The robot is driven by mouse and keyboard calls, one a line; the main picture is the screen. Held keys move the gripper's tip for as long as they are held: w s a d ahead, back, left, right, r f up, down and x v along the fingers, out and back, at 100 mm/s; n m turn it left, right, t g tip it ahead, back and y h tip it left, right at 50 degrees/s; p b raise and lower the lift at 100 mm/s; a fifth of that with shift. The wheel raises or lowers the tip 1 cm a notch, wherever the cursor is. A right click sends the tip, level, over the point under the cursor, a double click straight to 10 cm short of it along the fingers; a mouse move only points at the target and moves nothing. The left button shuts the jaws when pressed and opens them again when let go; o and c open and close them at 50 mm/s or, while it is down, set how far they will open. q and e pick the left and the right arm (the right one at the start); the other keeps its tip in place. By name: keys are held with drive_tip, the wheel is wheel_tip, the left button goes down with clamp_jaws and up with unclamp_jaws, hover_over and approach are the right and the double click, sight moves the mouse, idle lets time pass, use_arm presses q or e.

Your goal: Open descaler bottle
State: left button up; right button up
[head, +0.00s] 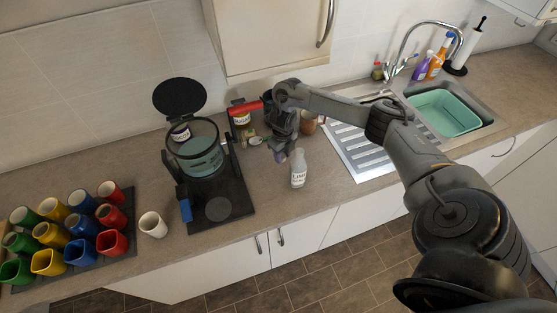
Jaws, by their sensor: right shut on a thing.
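The descaler bottle (299,172), pale with a white label reading roughly "LIMI", stands upright on the worktop, right of the coffee machine. My right gripper (282,154) is just left of the bottle's top, pointing down. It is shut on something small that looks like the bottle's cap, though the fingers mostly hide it. I cannot tell whether it touches the bottle's neck. My left gripper is not in view.
A coffee machine (232,185) with raised black lid and teal contents stands left. A white cup (152,224) and a rack (118,259) of coloured cups are further left. Jars (241,118) stand behind my gripper. A sink with a green tub (445,112) is right. The front worktop is clear.

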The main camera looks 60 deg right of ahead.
sight(279, 167)
drive_tip(key=shift+w+a, duration=0.2)
drive_tip(key=shift+a, duration=0.1)
drive_tip(key=f, duration=0.1)
drive_tip(key=f+b, duration=0.2)
drive_tip(key=shift+w+a, duration=0.25)
drive_tip(key=shift+a, duration=0.05)
drive_tip(key=shift+f+b, duration=0.35)
drive_tip(key=shift+r, duration=0.1)
drive_tip(key=shift+f, duration=0.2)
drive_tip(key=o, duration=1)
